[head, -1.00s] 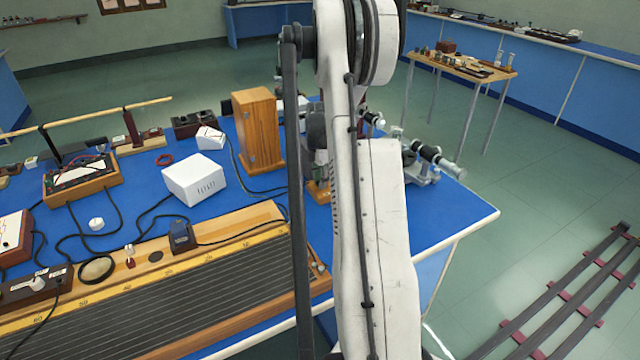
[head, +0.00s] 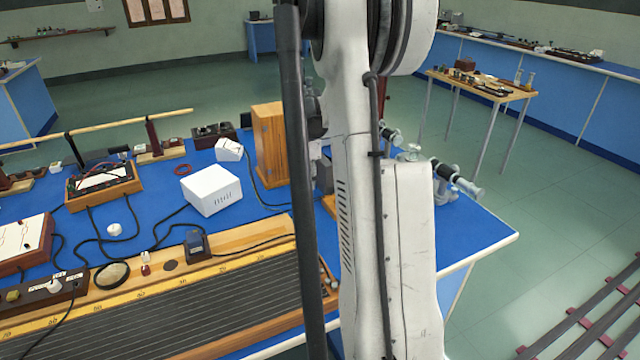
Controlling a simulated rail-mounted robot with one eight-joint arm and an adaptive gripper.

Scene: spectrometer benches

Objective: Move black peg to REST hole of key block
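I cannot make out a black peg in the head view. A dark brown block (head: 40,297) with pale labels and a white and a yellow fitting lies at the lower left of the blue bench (head: 480,238). Its labels are too small to read, so I cannot tell whether it is the key block. My gripper is not in view; my white arm fills the middle of the picture and hides part of the bench.
A long ribbed board with a numbered scale (head: 220,310) lies along the bench front. A white box (head: 211,189), a wooden cabinet (head: 270,145), a wired instrument (head: 104,184) and loose cables stand behind it. A metal optical device (head: 455,178) is right of my arm.

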